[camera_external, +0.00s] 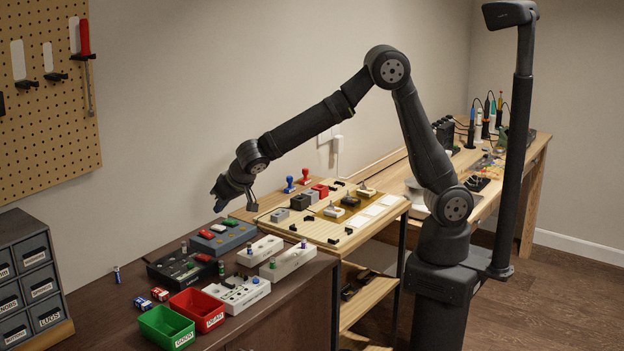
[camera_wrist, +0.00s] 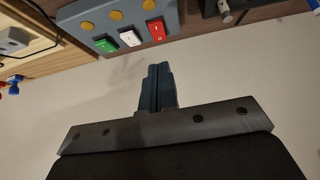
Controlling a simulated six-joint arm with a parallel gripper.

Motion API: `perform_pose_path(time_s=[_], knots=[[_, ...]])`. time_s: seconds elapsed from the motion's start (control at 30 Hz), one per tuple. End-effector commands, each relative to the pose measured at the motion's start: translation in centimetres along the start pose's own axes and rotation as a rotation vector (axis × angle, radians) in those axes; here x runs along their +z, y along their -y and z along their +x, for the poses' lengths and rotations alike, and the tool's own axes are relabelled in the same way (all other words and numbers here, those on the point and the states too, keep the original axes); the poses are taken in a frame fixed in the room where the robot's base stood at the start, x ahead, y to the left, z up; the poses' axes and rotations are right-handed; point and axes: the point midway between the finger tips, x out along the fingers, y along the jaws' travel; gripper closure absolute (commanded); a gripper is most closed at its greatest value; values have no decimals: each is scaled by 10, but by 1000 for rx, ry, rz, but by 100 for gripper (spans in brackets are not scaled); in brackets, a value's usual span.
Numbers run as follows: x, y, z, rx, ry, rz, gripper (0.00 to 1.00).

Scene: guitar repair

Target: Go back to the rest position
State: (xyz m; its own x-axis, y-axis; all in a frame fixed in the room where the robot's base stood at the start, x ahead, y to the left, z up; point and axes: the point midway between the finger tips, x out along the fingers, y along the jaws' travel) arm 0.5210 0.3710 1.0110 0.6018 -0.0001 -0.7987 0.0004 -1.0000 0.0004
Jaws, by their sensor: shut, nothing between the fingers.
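My gripper (camera_external: 218,196) is at the end of my arm, to the left of the middle in the external view. It hangs in the air above the back of the dark brown bench, near the wall. In the wrist view its fingers (camera_wrist: 160,85) are together with nothing between them. Below it stands a blue-grey switch box (camera_external: 222,238) with coloured rocker switches. The same box shows at the top of the wrist view (camera_wrist: 125,22), with green, white and red rockers.
A black tester box (camera_external: 181,272), white battery holders (camera_external: 237,293), a red bin (camera_external: 197,310) and a green bin (camera_external: 166,327) stand on the dark bench. A wooden table (camera_external: 330,233) with stamps and small blocks adjoins it. Drawers (camera_external: 30,275) stand at left. The air above is clear.

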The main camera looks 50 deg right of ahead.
Motion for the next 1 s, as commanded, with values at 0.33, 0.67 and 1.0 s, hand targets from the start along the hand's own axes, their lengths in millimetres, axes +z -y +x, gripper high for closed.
perform_pose_path(time_s=[0.33,0.67,1.0], knots=[[15,-1,-49,3,2,0,100],[-3,-1,13,3,2,1,100],[-19,1,43,-4,-4,2,100]])
